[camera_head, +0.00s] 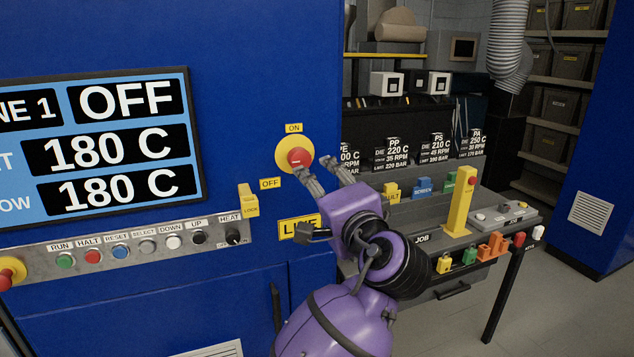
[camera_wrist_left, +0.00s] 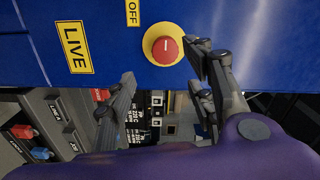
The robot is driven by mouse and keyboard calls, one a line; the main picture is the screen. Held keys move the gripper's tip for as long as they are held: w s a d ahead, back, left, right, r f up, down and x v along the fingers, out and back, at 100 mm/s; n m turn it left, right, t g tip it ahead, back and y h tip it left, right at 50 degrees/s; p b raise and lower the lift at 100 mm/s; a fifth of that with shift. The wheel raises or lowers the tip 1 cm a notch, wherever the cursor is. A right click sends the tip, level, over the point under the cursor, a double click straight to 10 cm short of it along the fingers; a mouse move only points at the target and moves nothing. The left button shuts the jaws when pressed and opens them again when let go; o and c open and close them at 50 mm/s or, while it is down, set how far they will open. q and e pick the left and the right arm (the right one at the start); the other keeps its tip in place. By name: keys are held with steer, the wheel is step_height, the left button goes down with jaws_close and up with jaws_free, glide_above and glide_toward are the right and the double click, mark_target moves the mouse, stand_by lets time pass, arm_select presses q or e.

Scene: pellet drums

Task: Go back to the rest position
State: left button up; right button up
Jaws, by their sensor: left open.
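My left gripper (camera_head: 322,177) is purple with grey fingers, and its fingers are spread open. In the head view it is raised in front of the blue cabinet, just below and right of a red knob on a yellow round plate (camera_head: 295,155). In the left wrist view the open fingers (camera_wrist_left: 165,90) show with nothing between them. The red knob (camera_wrist_left: 166,48) appears there beside the fingers on one side; I cannot tell whether a finger touches it. My right gripper is in neither view.
The blue cabinet (camera_head: 240,110) carries a display (camera_head: 110,150) reading OFF and 180 C and a row of buttons (camera_head: 120,250). To the right, a grey bench (camera_head: 410,210) holds coloured parts and a yellow post (camera_head: 458,200). Open floor (camera_head: 560,310) lies at the lower right.

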arm_select(q)
steer(key=w+d+f+h, duration=0.3)
steer(key=d+f+h, duration=0.15)
steer(key=h, duration=0.25)
steer(key=s+a+f+n+g+h, duration=0.1)
steer(key=s+a+f+n, duration=0.15)
steer(key=f, duration=0.55)
steer(key=s+a+f+n+g, duration=0.1)
steer(key=a+f, duration=0.2)
steer(key=f, duration=0.5)
steer(key=s+a+f+n+h, duration=0.1)
steer(key=s+a+f+n, duration=0.15)
steer(key=f, duration=0.55)
steer(key=s+a+f+n+g+y, duration=0.1)
steer(key=s+a+f+n, duration=0.1)
steer(key=s+a+f, duration=0.5)
steer(key=s+a+f+n+g, duration=0.2)
steer(key=s+a+f, duration=0.4)
steer(key=f, duration=0.4)
steer(key=s+a+f+g, duration=0.1)
steer(key=s+a+f, duration=0.1)
steer(key=s, duration=0.4)
steer(key=s+a+f+g+y, duration=0.1)
steer(key=s+a+f, duration=0.1)
steer(key=s+f, duration=0.3)
steer(key=s+a+f+n+g+y, duration=0.1)
steer(key=s+a+f, duration=0.1)
steer(key=s, duration=0.6)
steer(key=shift+s+f, duration=0.2)
steer(key=shift+f, duration=0.55)
